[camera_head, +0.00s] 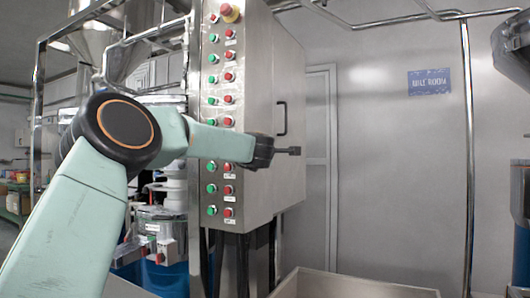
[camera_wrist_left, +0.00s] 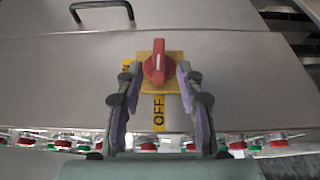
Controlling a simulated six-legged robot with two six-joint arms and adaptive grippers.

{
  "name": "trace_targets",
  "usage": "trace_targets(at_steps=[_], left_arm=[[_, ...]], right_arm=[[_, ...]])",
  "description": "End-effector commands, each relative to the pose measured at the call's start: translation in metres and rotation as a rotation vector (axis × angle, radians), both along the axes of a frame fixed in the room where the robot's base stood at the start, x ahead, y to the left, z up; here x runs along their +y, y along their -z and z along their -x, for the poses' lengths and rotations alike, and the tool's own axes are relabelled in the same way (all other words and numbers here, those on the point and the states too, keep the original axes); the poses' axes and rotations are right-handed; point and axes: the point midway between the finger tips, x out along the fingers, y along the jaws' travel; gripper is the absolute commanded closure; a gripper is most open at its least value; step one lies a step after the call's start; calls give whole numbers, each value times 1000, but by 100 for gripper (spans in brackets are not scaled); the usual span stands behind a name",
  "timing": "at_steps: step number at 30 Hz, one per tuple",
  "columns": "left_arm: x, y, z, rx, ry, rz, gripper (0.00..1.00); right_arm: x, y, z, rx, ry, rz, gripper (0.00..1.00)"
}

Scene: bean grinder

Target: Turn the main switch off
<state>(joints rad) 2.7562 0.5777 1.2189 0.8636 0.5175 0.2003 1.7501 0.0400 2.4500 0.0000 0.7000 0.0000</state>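The main switch is a red rotary knob (camera_wrist_left: 158,68) on a yellow plate (camera_wrist_left: 145,88), seen in the left wrist view. Its handle stands roughly up-down in that picture, in line with the yellow "OFF" label (camera_wrist_left: 159,112) below it. Which end points is hard to tell. Another yellow label (camera_wrist_left: 126,65) at the left is partly hidden by a finger. My left gripper (camera_wrist_left: 160,75) is open, with one finger on each side of the knob and a gap on both sides. In the head view my left gripper (camera_head: 289,151) is by the cabinet's side; the knob is not visible there. My right gripper is not in view.
The steel cabinet (camera_head: 275,90) carries rows of green and red buttons (camera_head: 228,100) and a red emergency button (camera_head: 230,13) on its front. A door handle (camera_head: 282,119) sticks out from its side. A metal tray edge (camera_head: 350,285) lies below.

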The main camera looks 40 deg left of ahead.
Motion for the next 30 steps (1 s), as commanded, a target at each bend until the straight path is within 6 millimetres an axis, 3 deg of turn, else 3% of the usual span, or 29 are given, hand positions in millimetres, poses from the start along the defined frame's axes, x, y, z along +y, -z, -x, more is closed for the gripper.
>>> trace_targets(at_steps=[9,30], left_arm=[[-15,1,18,1,0,1,62],[-16,1,20,8,-1,-9,62]], right_arm=[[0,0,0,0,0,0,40],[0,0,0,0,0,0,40]])
